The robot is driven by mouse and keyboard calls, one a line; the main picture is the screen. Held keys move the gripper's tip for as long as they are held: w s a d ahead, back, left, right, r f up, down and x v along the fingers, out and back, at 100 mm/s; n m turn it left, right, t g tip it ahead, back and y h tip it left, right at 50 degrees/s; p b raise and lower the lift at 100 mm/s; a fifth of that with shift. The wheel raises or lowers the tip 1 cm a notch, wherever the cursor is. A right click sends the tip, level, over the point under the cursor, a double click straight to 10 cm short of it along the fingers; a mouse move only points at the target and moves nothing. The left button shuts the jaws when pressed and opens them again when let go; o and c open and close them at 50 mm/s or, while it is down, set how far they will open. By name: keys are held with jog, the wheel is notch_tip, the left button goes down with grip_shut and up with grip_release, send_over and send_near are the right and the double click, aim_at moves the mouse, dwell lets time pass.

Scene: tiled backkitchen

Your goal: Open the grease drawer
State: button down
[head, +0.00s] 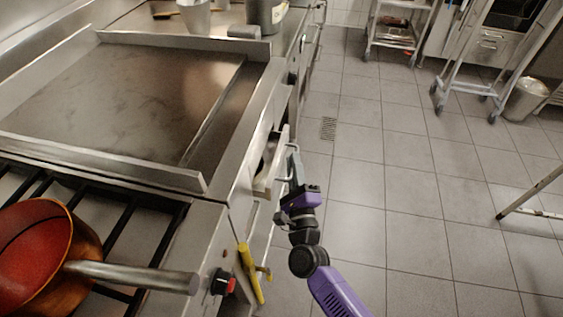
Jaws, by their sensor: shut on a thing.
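The grease drawer (264,184) is in the front of the griddle unit, below the griddle plate (130,95). It stands partly out from the unit, and a dark gap shows behind its light front panel. My gripper (292,163) is at the outer side of that front, shut on the drawer's handle. The gripper and the steep view hide most of the handle, and the drawer's inside is mostly hidden.
A copper pan (45,255) sits on the burner grate at the lower left, its handle (135,276) reaching over the front edge. A yellow-handled thing (250,272) and a red-black knob (222,283) are near my arm. The tiled floor (400,215) to the right is clear.

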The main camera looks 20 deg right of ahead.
jog(key=s+d+b, duration=0.4)
jog(key=s+d, duration=0.3)
jog(key=d, duration=0.3)
jog(key=shift+s, duration=0.2)
jog(key=c, duration=1.8)
grip_release()
jog(key=v, duration=0.8)
jog(key=shift+b, duration=0.3)
